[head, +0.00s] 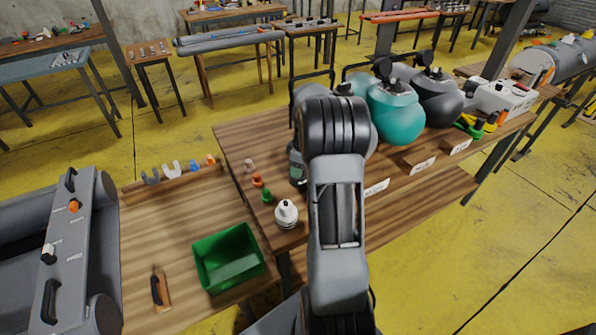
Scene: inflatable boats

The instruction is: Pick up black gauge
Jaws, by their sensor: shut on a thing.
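My arm reaches out over the middle wooden table (235,150), and its dark wrist joint fills the centre of the head view. My gripper is hidden behind the arm, so neither its fingers nor anything between them shows. A dark upright device with a greenish-grey front (297,165) is partly visible just left of the arm, at table level. It may be the black gauge, but it is too small and too covered to be sure. I cannot tell whether it touches the gripper.
A white fitting (286,213) and small orange and green parts stand left of my arm. A green bin (228,258) and an orange-brown tool (160,288) are on the lower left bench. Teal (397,112) and dark grey rounded pumps stand behind to the right.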

